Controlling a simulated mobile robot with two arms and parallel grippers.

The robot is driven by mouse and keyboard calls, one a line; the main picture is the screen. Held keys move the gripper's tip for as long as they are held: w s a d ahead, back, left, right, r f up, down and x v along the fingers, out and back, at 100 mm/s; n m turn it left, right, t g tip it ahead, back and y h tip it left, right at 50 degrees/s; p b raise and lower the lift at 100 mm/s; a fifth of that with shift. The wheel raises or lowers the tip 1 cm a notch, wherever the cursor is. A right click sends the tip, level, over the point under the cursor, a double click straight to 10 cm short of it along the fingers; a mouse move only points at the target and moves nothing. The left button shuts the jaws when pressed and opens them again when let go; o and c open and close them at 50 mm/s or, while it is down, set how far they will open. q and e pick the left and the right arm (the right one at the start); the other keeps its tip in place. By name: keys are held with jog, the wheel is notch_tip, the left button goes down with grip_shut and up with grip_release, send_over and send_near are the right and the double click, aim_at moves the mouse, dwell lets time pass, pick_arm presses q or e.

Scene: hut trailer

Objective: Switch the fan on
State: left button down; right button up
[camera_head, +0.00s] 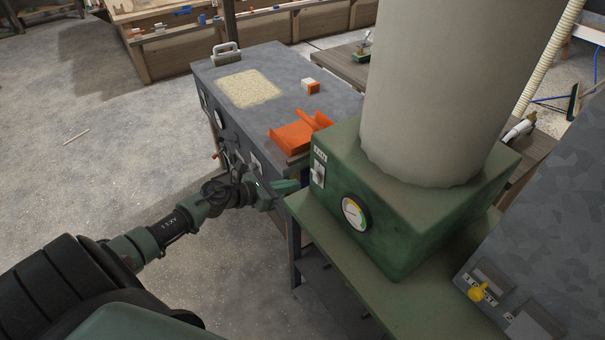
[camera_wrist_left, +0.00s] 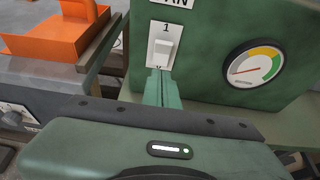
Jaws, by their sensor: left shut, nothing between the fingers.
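The green fan box (camera_head: 420,235) stands on a green table, with a thick pale column rising from its top. Its white rocker switch (camera_head: 318,176) is on the left face, under a label; in the wrist view the switch (camera_wrist_left: 166,46) has a "1" above it and the label is partly cut off. A round gauge (camera_head: 354,212) is right of the switch. My left gripper (camera_head: 287,186) is shut and empty, just in front of the box; in the wrist view its fingertips (camera_wrist_left: 162,85) are at the switch plate's lower edge. I cannot tell whether they touch it.
A grey workbench (camera_head: 235,65) stands behind, with an orange tray-like piece (camera_head: 297,136) and a small orange-and-white block (camera_head: 311,87) on it. A grey panel with a yellow knob (camera_head: 477,293) is at lower right. The floor at left is mostly clear.

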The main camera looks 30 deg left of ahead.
aim_at(314, 175)
pick_arm(q)
jog(key=w, duration=0.1)
jog(key=w+d+r+p, duration=0.1)
jog(key=w+p, duration=0.1)
jog(key=shift+w+d+r, duration=0.25)
jog(key=shift+w, duration=0.15)
jog(key=shift+w+d+r, duration=0.3)
jog(key=shift+w+r, duration=0.3)
jog(key=shift+w, duration=0.1)
jog(key=shift+r+p, duration=0.7)
jog(key=shift+r, duration=0.1)
